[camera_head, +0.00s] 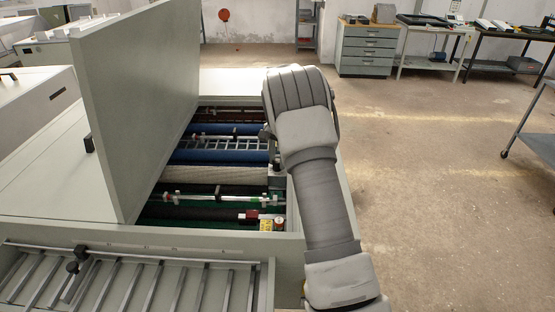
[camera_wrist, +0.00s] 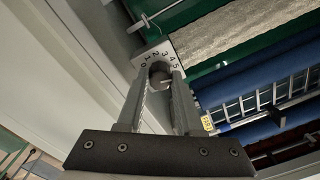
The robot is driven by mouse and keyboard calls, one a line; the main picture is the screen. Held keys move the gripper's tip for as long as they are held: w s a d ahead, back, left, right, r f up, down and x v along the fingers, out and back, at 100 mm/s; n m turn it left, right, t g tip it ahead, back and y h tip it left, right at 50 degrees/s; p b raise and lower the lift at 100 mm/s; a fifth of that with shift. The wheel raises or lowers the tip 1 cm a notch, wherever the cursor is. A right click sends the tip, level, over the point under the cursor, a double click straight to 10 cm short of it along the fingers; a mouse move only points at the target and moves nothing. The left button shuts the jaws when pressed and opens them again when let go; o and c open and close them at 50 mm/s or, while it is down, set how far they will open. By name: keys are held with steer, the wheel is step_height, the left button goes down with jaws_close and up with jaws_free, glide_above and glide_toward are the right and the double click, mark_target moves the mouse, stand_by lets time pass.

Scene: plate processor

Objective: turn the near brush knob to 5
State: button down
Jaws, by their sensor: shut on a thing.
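The brush knob (camera_wrist: 160,72) is a round grey knob on a pale dial plate (camera_wrist: 151,54) with black numbers from 0 to 5. My gripper (camera_wrist: 161,77) has one finger on each side of the knob and is shut on it. The fingers cover part of the knob, and I cannot tell which number it points to. In the head view my forearm and wrist reach over the right edge of the open machine, and my gripper's fingertips are hidden there.
A slatted feed table (camera_head: 130,283) is in front. Floor (camera_head: 450,200) to the right is clear.

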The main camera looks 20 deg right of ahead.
stand_by(0.3)
steer(key=c, duration=0.6)
jaws_free()
steer(key=shift+o, duration=0.2)
step_height(320, 180, up, 7)
steer(key=p, duration=0.4)
steer(key=shift+s+d+r, duration=0.1)
steer(key=shift+d+r, duration=0.05)
steer(key=shift+r, duration=0.4)
steer(key=shift+a+r, duration=0.1)
steer(key=shift+a, duration=0.1)
